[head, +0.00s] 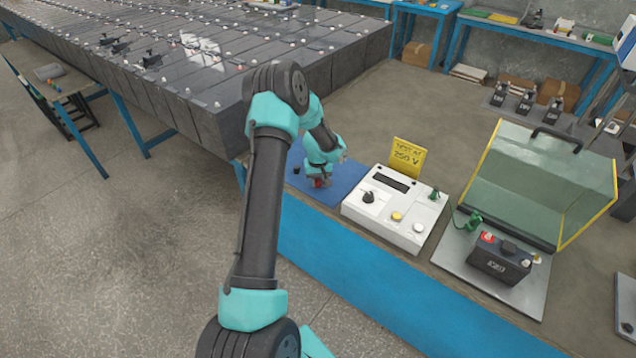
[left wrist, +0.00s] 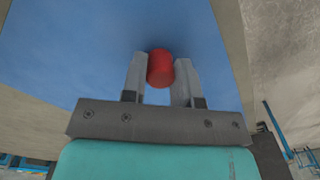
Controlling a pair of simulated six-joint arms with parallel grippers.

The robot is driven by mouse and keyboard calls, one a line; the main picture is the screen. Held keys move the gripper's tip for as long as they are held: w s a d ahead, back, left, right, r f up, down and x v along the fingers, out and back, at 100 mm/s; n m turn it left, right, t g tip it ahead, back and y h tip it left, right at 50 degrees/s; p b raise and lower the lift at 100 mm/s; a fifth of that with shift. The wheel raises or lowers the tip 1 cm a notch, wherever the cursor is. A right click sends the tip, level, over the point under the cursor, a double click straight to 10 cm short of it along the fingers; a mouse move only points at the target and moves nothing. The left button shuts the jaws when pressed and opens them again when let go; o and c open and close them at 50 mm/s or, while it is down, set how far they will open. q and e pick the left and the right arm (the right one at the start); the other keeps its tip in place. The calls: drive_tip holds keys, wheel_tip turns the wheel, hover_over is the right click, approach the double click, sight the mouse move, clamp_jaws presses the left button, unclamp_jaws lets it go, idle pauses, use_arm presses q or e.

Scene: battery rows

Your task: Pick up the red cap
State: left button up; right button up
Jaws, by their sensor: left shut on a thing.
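The red cap (left wrist: 160,70) is between the two fingers of my left gripper (left wrist: 161,75) in the left wrist view, and both fingers touch its sides. In the head view, my left gripper (head: 320,179) points down over the blue mat (head: 345,180), and only a bit of the red cap (head: 318,184) shows below it. I cannot tell whether the cap is touching the mat. My right gripper is not in view.
A small black cap (head: 296,170) lies on the mat, left of my gripper. A white tester (head: 395,208) with a yellow sign (head: 407,157) stands to the right. Beyond it are a battery (head: 502,260) and an open clear cover (head: 540,180). Rows of batteries (head: 180,75) stand behind.

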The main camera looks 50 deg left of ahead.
sight(318, 180)
use_arm(q)
drive_tip(key=shift+r, duration=0.15)
drive_tip(key=shift+r, duration=0.7)
wheel_tip(318, 180, up, 2)
drive_tip(key=shift+r, duration=0.1)
drive_tip(key=s+d+r, duration=0.1)
drive_tip(key=s+d, duration=0.9)
drive_tip(key=d, duration=0.2)
drive_tip(key=shift+s, duration=0.3)
idle(0.8)
